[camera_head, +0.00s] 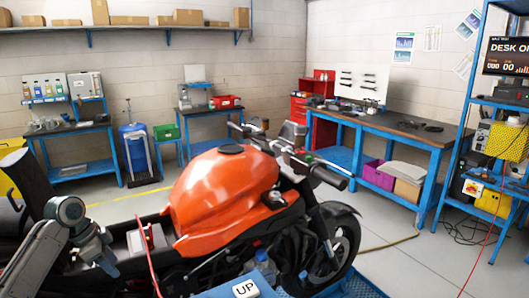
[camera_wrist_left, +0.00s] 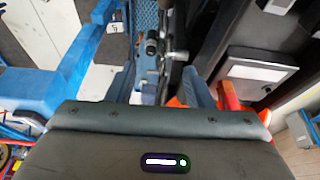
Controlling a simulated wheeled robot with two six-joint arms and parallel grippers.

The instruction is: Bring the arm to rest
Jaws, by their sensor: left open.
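My left arm (camera_head: 68,212) comes in from the left in the head view, bent beside the rear of the orange motorcycle (camera_head: 222,190). My left gripper (camera_head: 107,263) is low at its end, near the bike's open tail section. In the left wrist view its two fingers (camera_wrist_left: 160,88) stand apart, with no held object visible between them. The dark wrist housing fills the lower part of that view. From the head view I cannot tell whether the gripper touches the bike. My right gripper does not show in either view.
Blue workbenches (camera_head: 385,128) and a blue shelf rack (camera_head: 455,140) stand farther back. The floor right of the bike is mostly free, with a hose and cables.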

